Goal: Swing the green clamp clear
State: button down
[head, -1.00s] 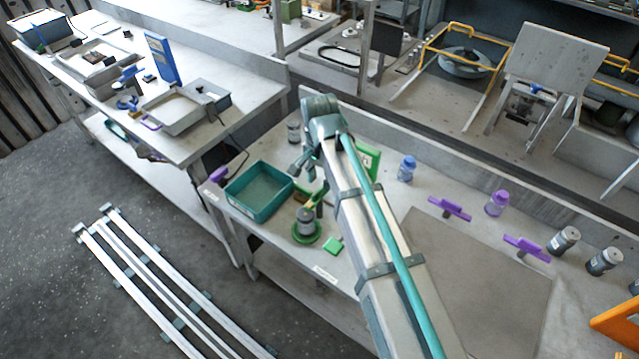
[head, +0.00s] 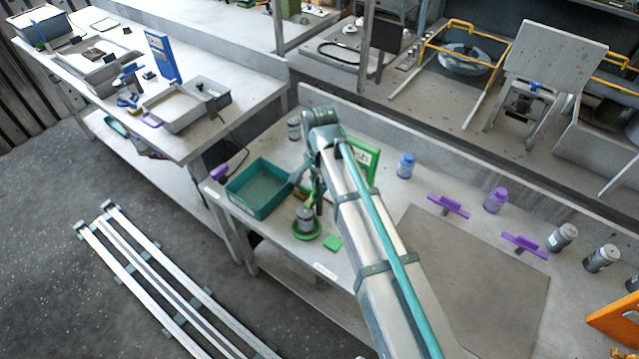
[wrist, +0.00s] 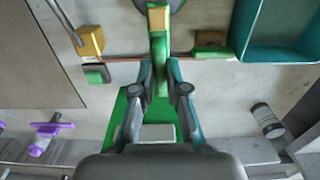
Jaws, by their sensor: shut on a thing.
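The green clamp (wrist: 160,75) is a narrow green bar with a yellow end block (wrist: 158,18) in the wrist view. My gripper (wrist: 163,88) is shut on the bar, one finger on each side. The yellow end points away from me, towards a dark round shape at the picture's top edge. In the head view, my gripper (head: 315,190) is low over the bench, just behind a grey canister (head: 305,217) on a round green base (head: 306,232). My arm and gripper hide most of the clamp there.
A teal tray (head: 260,188) stands close to the left of my gripper. A green sign (head: 362,160) stands behind my arm. A small green block (head: 332,243) lies near the canister.

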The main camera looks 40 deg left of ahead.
jog(key=shift+n, duration=0.4)
jog(key=n, duration=0.3)
jog(key=shift+n, duration=0.3)
jog(key=n, duration=0.9)
jog(key=shift+b, duration=0.3)
jog(key=n, duration=0.4)
jog(key=c, duration=1.2)
grip_release()
jog(key=shift+r, duration=0.1)
